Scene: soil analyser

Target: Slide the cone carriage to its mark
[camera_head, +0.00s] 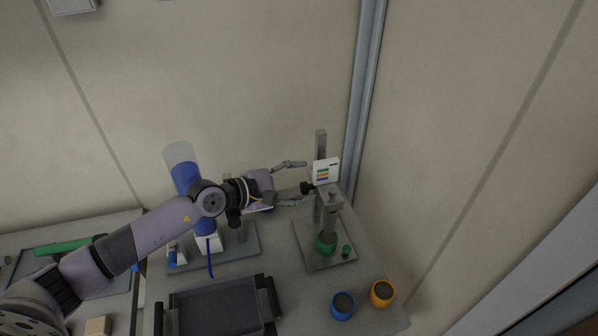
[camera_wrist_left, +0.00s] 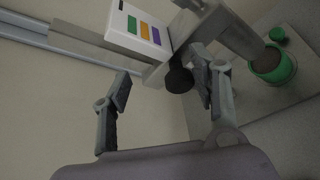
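The cone stand has an upright grey post (camera_head: 321,145) on a flat base plate (camera_head: 312,262). The cone carriage (camera_head: 330,198) sits on the post, and its black knob (camera_head: 307,188) points left. A white card with coloured bands (camera_head: 326,170) is by the carriage; it also shows in the left wrist view (camera_wrist_left: 138,27). A green cup of soil (camera_head: 326,243) stands below. My left gripper (camera_head: 304,182) is open and empty, just left of the carriage. In the left wrist view the knob (camera_wrist_left: 179,80) appears between the fingers, nearer the right one. Contact cannot be told.
A tall cylinder with blue contents (camera_head: 182,170) stands behind my left arm. A grey tray (camera_head: 220,308) is at the front. Blue (camera_head: 342,306) and orange (camera_head: 382,293) cups stand front right. A small green knob (camera_head: 346,251) is beside the green cup. Walls enclose the back and right.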

